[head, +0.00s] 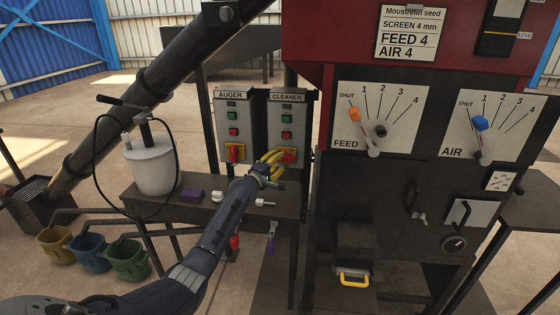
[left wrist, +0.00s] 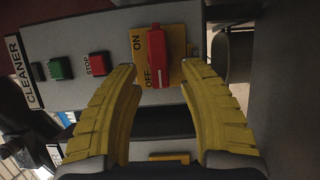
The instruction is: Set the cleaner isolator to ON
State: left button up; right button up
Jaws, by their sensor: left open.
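The cleaner panel (head: 287,120) is a grey box on the right of a pair. Its red isolator handle (left wrist: 157,56) sits on a yellow plate (left wrist: 176,75) marked ON and OFF. In the left wrist view the handle runs lengthwise beside both words; I cannot tell which one it indicates. My left gripper (head: 276,162) is in front of this isolator, and its fingers partly cover it in the head view. In the left wrist view the yellow fingers (left wrist: 161,68) are open, one on each side of the handle, with visible gaps. My right gripper is not in view.
The auger panel (head: 232,125) stands just left, with its own red handle. Green and red STOP (left wrist: 97,65) buttons sit near the cleaner isolator. A shelf (head: 160,205) below holds a white pot (head: 150,168) and small items. The dark machine (head: 350,190) stands close on the right.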

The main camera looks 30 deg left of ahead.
pick_arm(q)
jog(key=shift+w, duration=0.85)
jog(key=shift+o, duration=0.2)
grip_shut()
